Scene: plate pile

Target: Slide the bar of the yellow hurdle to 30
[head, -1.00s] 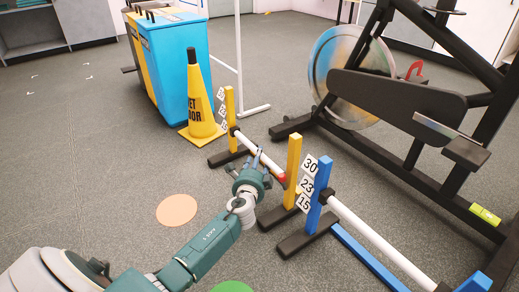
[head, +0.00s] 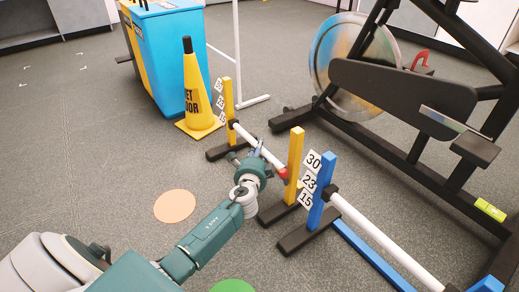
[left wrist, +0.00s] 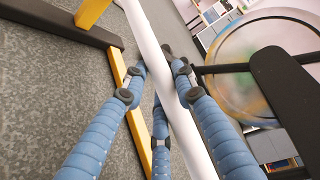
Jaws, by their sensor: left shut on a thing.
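The yellow hurdle has a far yellow post (head: 228,95) and a near yellow post (head: 295,155) on dark feet. Its white bar (head: 272,159) runs between them at about mid-post, with a red part at the near end. At the far post the bar is about level with the lowest of several number cards (head: 220,102), too small to read surely. My left gripper (head: 256,149) is at the bar between the posts. In the left wrist view the bar (left wrist: 150,45) passes between its blue fingers (left wrist: 156,82), which are shut on it. My right gripper is not in view.
A blue hurdle's post (head: 322,185), with cards 30, 23 and 15, stands close right of the near yellow post. A yellow wet-floor cone (head: 198,100) is beyond the far post. A dark exercise machine (head: 400,100) stands behind.

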